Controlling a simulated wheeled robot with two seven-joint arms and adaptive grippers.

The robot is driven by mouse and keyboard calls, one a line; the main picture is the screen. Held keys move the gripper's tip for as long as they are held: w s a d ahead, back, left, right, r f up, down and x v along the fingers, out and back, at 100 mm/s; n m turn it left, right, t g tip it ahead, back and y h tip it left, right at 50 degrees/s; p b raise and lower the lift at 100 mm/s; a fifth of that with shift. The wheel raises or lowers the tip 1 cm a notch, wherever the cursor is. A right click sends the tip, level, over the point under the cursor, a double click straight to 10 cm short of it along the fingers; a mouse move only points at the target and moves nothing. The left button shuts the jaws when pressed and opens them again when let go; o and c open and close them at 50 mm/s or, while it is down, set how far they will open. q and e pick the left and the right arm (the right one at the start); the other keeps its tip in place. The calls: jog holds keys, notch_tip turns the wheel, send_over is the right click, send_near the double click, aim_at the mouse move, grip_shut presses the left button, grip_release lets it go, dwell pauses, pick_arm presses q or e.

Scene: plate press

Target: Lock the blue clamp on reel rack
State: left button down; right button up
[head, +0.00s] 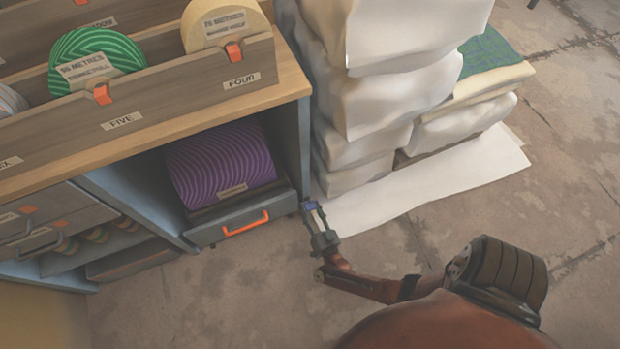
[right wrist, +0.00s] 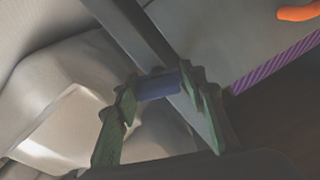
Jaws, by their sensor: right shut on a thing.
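The blue clamp (head: 309,208) is a small blue piece at the front right corner of the reel rack (head: 305,140), low beside the open bay. My right gripper (head: 314,214) is at it, with the arm reaching in from the lower right. In the right wrist view, the blue clamp (right wrist: 157,86) lies between the green-padded fingertips of my right gripper (right wrist: 158,88), which is shut on it. A grey upright of the rack (right wrist: 140,30) passes just behind. The clamp's far side is hidden. My left gripper is in neither view.
A purple reel (head: 221,166) sits in the bay above a drawer front with an orange handle (head: 245,223). Green (head: 96,60) and cream (head: 222,22) reels stand on top. White sacks (head: 375,70) are stacked close right of the rack. Floor in front is clear.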

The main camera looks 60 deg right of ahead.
jog(key=m, duration=0.6)
jog(key=shift+s+d+f+m, duration=0.2)
jog(key=shift+s+d+m, duration=0.1)
jog(key=shift+s+d, duration=0.05)
jog(key=m, duration=0.6)
jog(key=shift+m, duration=0.6)
jog(key=shift+a, duration=0.1)
jog(key=o, duration=0.9)
jog(key=shift+o, duration=0.8)
jog(key=shift+w+a+r, duration=0.2)
jog(key=shift+w, duration=0.05)
